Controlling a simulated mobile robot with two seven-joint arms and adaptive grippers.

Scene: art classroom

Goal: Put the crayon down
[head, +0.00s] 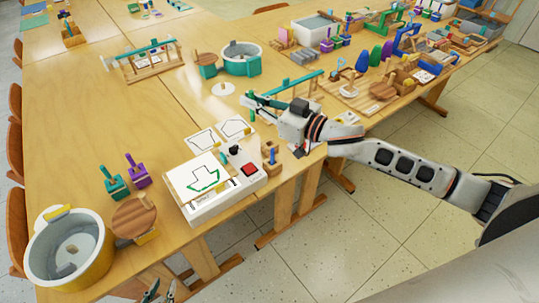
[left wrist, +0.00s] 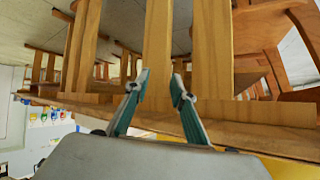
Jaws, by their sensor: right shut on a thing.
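My right gripper (head: 248,102) is above the table (head: 95,75), beyond two sheets with black outlines (head: 236,128). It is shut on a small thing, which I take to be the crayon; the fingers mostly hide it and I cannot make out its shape. A white drawing box (head: 205,212) stands at the near table edge, with a paper (head: 187,173) on top bearing a partly green outline. My left gripper (head: 160,292) is low at the bottom edge of the head view; its fingers (left wrist: 160,74) are apart and empty in the left wrist view.
A red button (head: 250,169) and black knob sit on the box's right part. A round wooden lid (head: 134,217), a grey-yellow tub (head: 40,262) and green and purple stamps stand left of it. A wooden rack (head: 145,65) and teal tub (head: 228,66) stand farther back.

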